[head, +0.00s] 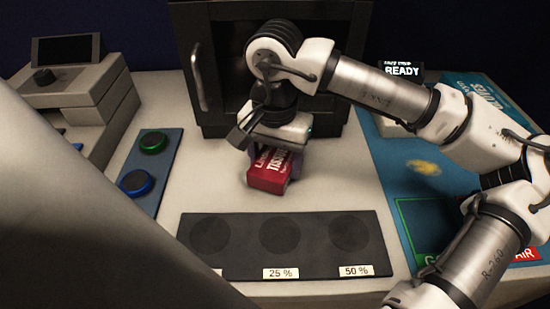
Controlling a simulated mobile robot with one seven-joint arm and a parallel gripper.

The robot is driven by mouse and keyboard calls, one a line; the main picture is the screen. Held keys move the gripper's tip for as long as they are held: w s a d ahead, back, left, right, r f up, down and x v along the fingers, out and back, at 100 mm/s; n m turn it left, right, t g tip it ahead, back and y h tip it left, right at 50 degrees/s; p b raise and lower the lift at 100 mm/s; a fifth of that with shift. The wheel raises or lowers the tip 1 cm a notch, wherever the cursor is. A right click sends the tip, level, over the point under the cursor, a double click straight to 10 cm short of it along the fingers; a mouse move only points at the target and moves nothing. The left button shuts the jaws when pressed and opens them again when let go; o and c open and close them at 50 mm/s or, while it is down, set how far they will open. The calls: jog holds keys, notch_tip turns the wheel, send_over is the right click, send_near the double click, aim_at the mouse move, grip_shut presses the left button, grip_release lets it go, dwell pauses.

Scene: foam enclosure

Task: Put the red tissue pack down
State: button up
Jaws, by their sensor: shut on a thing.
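The red tissue pack (267,176) has white lettering and shows in the head view near the middle, in front of the dark cabinet. My gripper (272,153) is shut on the pack from above and covers its rear part. The pack sits slightly turned. I cannot tell whether its underside touches the pale worktop (335,185) or hangs just above it.
A dark panel with round pads (280,262) and percent labels lies in front of the pack. A blue strip with a green and a blue button (152,165) lies left. A dark cabinet (225,120) stands behind. A blue mat (385,185) lies right, under my arm.

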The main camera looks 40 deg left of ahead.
aim_at(275, 159)
jog(key=shift+f, duration=0.25)
jog(key=shift+f, duration=0.1)
jog(key=shift+f, duration=0.15)
jog(key=o, duration=1)
jog(key=shift+r, duration=0.2)
notch_tip(275, 159, up, 12)
jog(key=shift+r, duration=0.1)
